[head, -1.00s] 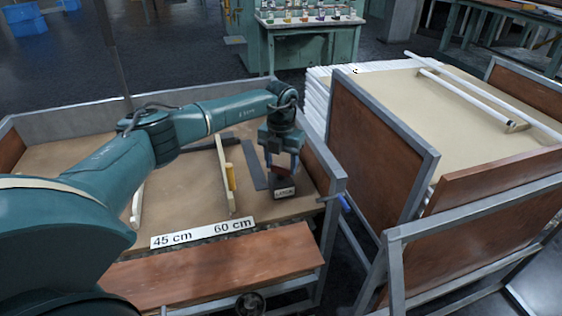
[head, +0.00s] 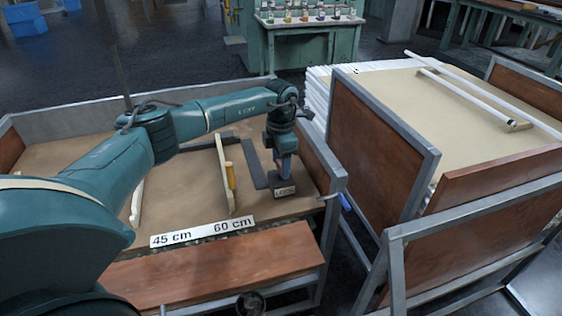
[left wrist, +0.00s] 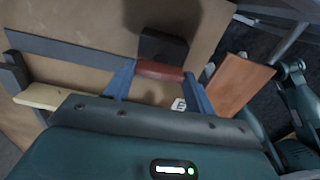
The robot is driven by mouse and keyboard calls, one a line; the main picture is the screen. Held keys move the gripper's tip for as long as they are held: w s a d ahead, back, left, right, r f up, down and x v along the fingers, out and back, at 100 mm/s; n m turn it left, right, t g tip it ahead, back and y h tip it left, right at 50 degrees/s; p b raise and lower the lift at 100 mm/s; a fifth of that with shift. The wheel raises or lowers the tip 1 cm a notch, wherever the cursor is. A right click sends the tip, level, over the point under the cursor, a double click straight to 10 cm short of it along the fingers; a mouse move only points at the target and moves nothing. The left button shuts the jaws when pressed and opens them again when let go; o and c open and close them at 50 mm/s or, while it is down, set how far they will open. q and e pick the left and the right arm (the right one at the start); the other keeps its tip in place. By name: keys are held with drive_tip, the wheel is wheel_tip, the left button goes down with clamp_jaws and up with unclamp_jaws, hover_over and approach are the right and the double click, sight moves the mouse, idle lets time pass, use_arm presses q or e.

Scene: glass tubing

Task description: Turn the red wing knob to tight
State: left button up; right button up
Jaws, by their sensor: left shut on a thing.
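The red wing knob (left wrist: 160,70) shows as a bar between the two blue fingers of my left gripper (left wrist: 160,84) in the left wrist view. The gripper is shut on it. In the head view my left gripper (head: 284,168) points down at the right side of the bench and mostly hides the knob. A dark block (left wrist: 163,46) lies right by the knob. A small white label (head: 285,191) sits at its front; its word is too small to read surely. My right gripper is not in view.
A metal side rail (head: 322,158) runs close on the right. A table with white tubes (head: 475,93) stands beyond it.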

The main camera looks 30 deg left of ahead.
use_arm(q)
drive_tip(key=shift+r+m, duration=0.1)
drive_tip(key=shift+m, duration=0.3)
drive_tip(key=o, duration=1)
wheel_tip(320, 180, up, 13)
drive_tip(key=shift+r, duration=0.1)
idle(0.5)
